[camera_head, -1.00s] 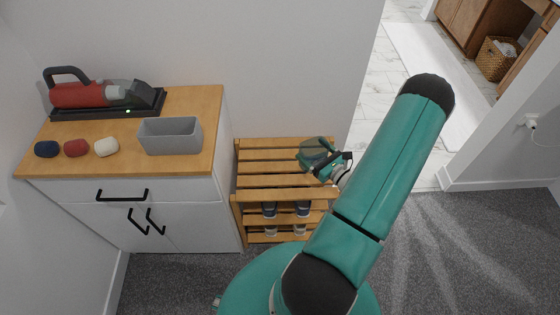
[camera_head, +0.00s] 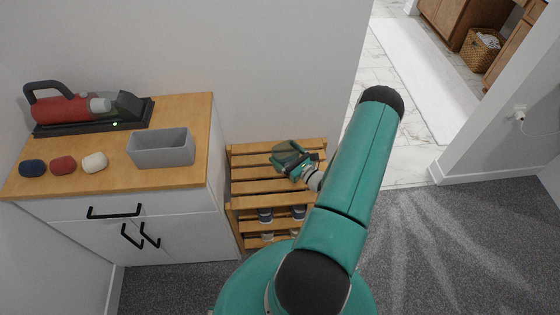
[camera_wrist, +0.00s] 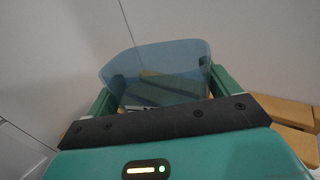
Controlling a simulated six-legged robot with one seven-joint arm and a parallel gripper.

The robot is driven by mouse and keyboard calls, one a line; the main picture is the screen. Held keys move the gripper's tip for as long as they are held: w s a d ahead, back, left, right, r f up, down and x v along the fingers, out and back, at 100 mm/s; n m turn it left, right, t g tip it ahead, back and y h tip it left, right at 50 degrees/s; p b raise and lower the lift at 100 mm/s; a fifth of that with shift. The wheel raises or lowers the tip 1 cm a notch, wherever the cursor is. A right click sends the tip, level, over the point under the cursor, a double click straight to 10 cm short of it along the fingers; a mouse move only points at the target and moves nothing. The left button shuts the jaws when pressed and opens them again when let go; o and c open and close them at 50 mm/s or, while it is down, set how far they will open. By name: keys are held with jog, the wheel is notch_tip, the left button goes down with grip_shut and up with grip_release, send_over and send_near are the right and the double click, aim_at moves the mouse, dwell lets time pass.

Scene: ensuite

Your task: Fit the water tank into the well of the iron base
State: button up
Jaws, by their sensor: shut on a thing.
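My gripper (camera_head: 289,158) is shut on the water tank (camera_wrist: 155,62), a see-through bluish cup-like piece that sits between the two green fingers in the wrist view. Tank and gripper are over the slatted wooden rack, to the right of the cabinet. The iron base (camera_head: 72,123) appears to be the long black stand with a small green light at the back of the cabinet top. A red appliance with a dark loop handle (camera_head: 62,105) lies on it, with a grey and dark front end toward the right. I cannot make out the well.
The cabinet top (camera_head: 185,108) also holds an open grey bin (camera_head: 161,149) at its front right. Dark blue, red and cream lumps (camera_head: 62,165) lie at the front left. A wall stands close behind.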

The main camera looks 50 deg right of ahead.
jog(key=shift+w+a+f, duration=0.2)
jog(key=shift+w+f, duration=0.5)
jog(key=shift+f, duration=0.1)
jog(key=f, duration=0.1)
jog(key=w+f, duration=0.1)
jog(key=f, duration=0.1)
jog(key=shift+a, duration=0.1)
jog(key=shift+s+f, duration=0.1)
jog(key=shift+f, duration=0.4)
jog(key=o, duration=1)
jog(key=shift+f, duration=0.15)
jog(key=shift+o, duration=0.2)
jog(key=s, duration=1.2)
jog(key=shift+a+r, duration=0.2)
jog(key=shift+a, duration=0.05)
